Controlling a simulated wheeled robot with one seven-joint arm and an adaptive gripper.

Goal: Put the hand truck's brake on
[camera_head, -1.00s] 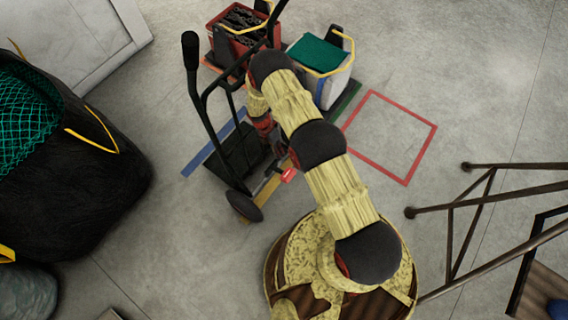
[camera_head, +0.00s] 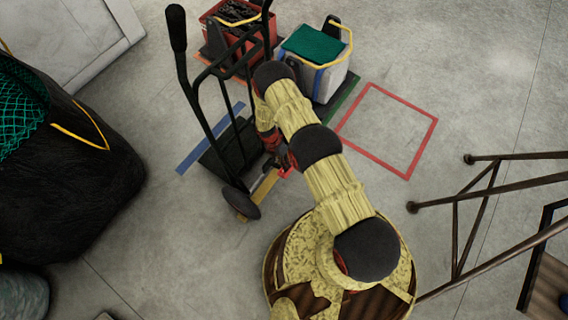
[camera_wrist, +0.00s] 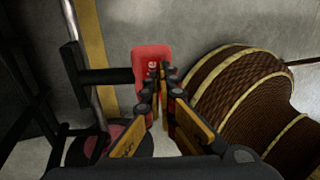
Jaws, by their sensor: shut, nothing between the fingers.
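The black hand truck (camera_head: 216,127) stands upright left of my arm, its two handles rising toward the camera and its wheel (camera_head: 241,203) at the near side. The brake is a red pedal (camera_head: 285,172) on a dark bar low on the truck, partly hidden by my arm in the head view. In the wrist view the red pedal (camera_wrist: 152,64) is straight ahead of the fingertips. My gripper (camera_wrist: 162,76) is shut and empty, its tips at or very near the pedal's lower right edge; I cannot tell whether they touch. In the head view my gripper is mostly hidden.
A red crate of chain (camera_head: 232,35) and a white bin with green net (camera_head: 318,60) stand behind the truck. A big black net bag (camera_head: 75,190) is at left, brown railings (camera_head: 490,185) at right. The red floor square (camera_head: 410,176) is empty.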

